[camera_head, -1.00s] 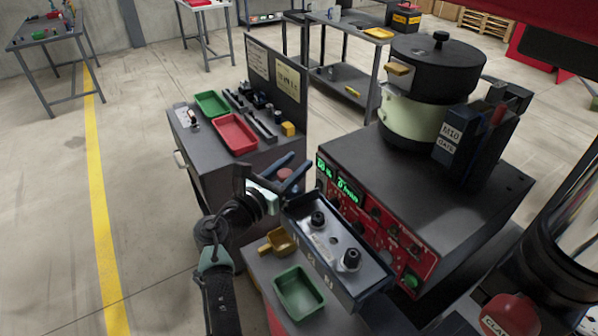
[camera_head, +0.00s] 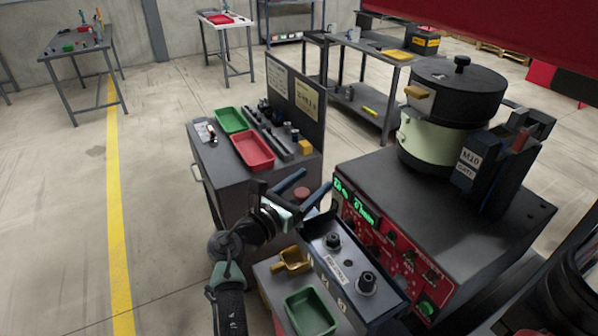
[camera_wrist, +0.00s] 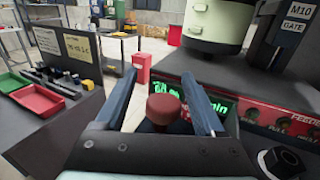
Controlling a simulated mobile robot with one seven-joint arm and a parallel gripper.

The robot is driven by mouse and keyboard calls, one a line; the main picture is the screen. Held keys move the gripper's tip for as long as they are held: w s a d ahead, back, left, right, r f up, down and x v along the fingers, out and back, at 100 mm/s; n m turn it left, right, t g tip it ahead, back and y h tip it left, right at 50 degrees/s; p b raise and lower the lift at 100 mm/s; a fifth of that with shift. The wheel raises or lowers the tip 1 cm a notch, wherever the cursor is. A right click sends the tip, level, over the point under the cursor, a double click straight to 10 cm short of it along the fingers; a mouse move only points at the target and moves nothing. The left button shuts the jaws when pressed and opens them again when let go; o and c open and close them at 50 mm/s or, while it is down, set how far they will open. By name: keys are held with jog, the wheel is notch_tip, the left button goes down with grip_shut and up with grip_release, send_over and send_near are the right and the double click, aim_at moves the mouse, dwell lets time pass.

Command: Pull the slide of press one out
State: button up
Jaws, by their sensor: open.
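A round red knob (camera_head: 303,193) shows between the fingers of my gripper (camera_head: 316,179). In the wrist view the red knob (camera_wrist: 163,108) sits low between the two blue-grey fingers (camera_wrist: 158,76), with space on both sides. The fingers are spread and hold nothing. A dark box (camera_head: 392,309) with black knobs on top stands just right of the gripper, in front of the red control panel (camera_head: 385,240). I cannot tell for certain which part is the slide of press one; the base under the red knob is hidden by my gripper.
A machine with a round pot (camera_head: 445,140) and an M10 gate block (camera_head: 480,165) stands behind. A bench with a green tray (camera_head: 231,120) and red tray (camera_head: 253,151) is at left. The floor left is free.

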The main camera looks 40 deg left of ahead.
jog(key=s+b, duration=0.1)
jog(key=s, duration=1.2)
jog(key=shift+d, duration=0.2)
